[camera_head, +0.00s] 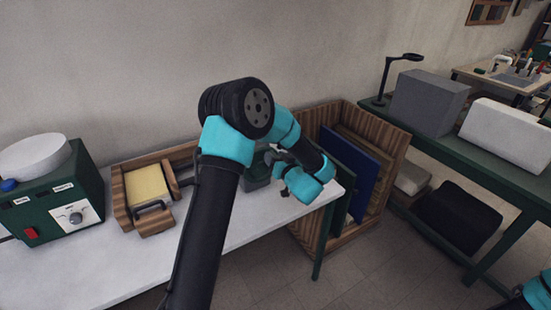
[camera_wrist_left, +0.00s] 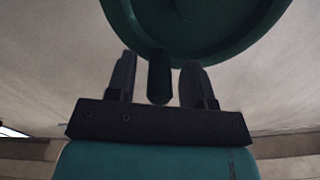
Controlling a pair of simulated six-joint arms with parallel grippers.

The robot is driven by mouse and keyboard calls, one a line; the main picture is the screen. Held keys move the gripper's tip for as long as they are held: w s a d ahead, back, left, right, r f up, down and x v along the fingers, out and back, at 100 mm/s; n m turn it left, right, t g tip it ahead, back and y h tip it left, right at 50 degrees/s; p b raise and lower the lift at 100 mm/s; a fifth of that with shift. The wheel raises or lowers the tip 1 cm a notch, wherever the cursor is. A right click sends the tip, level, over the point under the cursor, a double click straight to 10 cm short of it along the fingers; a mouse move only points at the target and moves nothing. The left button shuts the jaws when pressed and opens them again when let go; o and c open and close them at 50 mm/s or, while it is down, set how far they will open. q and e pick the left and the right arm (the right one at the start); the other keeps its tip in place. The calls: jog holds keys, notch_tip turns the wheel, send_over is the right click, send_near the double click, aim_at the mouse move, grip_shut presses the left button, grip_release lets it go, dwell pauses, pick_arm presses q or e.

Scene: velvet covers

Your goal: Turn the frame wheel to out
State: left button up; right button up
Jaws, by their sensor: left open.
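In the left wrist view a dark green round wheel (camera_wrist_left: 200,45) fills the top, with a short dark peg handle (camera_wrist_left: 159,82) hanging from its lower rim. My left gripper (camera_wrist_left: 158,68) is open, one finger on each side of the peg. I cannot tell whether either finger touches it. In the head view my left gripper (camera_head: 283,172) is over the right end of the white table, beside a dark green device (camera_head: 257,174) that my arm partly hides. The wheel's face and any "out" marking cannot be read. My right gripper is out of view.
A green control box (camera_head: 50,205) with a knob and a wooden tray with a yellow block (camera_head: 146,186) stand at the left. A wooden bin (camera_head: 385,155) with upright panels is right of the table. A green bench (camera_head: 490,160) carries grey and white blocks.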

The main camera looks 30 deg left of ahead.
pick_arm(q)
jog(key=shift+c, duration=0.3)
grip_shut()
dwell(0.3)
